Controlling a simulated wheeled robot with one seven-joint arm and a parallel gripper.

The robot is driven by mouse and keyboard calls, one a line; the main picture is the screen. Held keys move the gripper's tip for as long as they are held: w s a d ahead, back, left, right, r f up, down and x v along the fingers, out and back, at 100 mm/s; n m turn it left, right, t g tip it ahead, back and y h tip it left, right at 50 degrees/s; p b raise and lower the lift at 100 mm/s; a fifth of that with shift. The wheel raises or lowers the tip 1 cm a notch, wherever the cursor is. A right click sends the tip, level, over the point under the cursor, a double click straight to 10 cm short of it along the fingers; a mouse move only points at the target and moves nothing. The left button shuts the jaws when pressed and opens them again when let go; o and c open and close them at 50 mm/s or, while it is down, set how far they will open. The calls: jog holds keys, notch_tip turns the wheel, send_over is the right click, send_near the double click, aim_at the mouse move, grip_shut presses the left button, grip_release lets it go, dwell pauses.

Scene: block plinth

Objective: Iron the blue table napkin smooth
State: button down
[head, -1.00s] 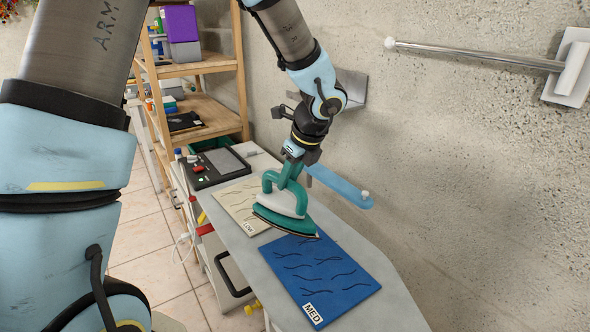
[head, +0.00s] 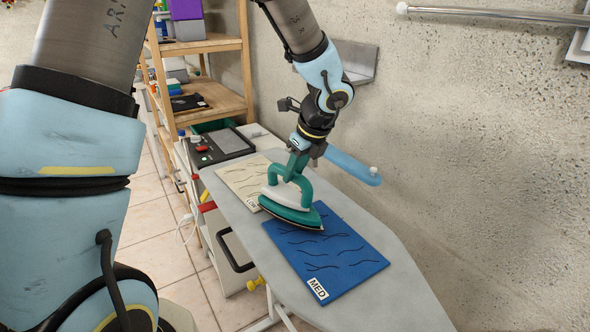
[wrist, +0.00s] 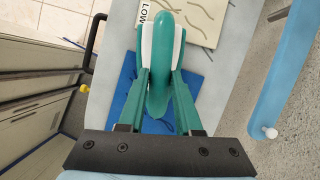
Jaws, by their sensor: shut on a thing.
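The blue napkin (head: 335,262) lies flat on the grey ironing board, with several dark wavy crease lines and a tag reading MED at its near corner. My gripper (head: 297,160) is shut on the handle of a green and white iron (head: 290,203). The iron's pointed tip reaches over the napkin's far left part. I cannot tell whether its sole touches the cloth. In the wrist view the gripper fingers (wrist: 157,90) clasp the green handle (wrist: 158,60), and the iron hides part of the blue napkin (wrist: 125,92).
A cream napkin (head: 240,180) tagged LOW, also creased, lies beyond the blue one. A dark control box (head: 218,147) stands at the board's far end. A pale blue sleeve arm (head: 350,166) sticks out along the wall. The board's near end (head: 400,300) is bare.

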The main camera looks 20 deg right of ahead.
aim_at(303, 182)
jog(key=shift+f+b, duration=0.7)
jog(key=shift+f, duration=0.2)
dwell(0.9)
jog(key=shift+s, duration=0.1)
jog(key=shift+s+d+r, duration=0.1)
jog(key=shift+s+d, duration=0.05)
jog(key=shift+s, duration=0.65)
jog(key=shift+s+d+r, duration=0.1)
jog(key=shift+s+d, duration=0.05)
jog(key=shift+s, duration=0.6)
jog(key=s+d, duration=0.2)
jog(key=s, duration=1.4)
jog(key=shift+s+d+f, duration=0.15)
jog(key=shift+s+d, duration=0.1)
jog(key=shift+d, duration=0.1)
dwell(0.5)
jog(key=shift+b, duration=0.3)
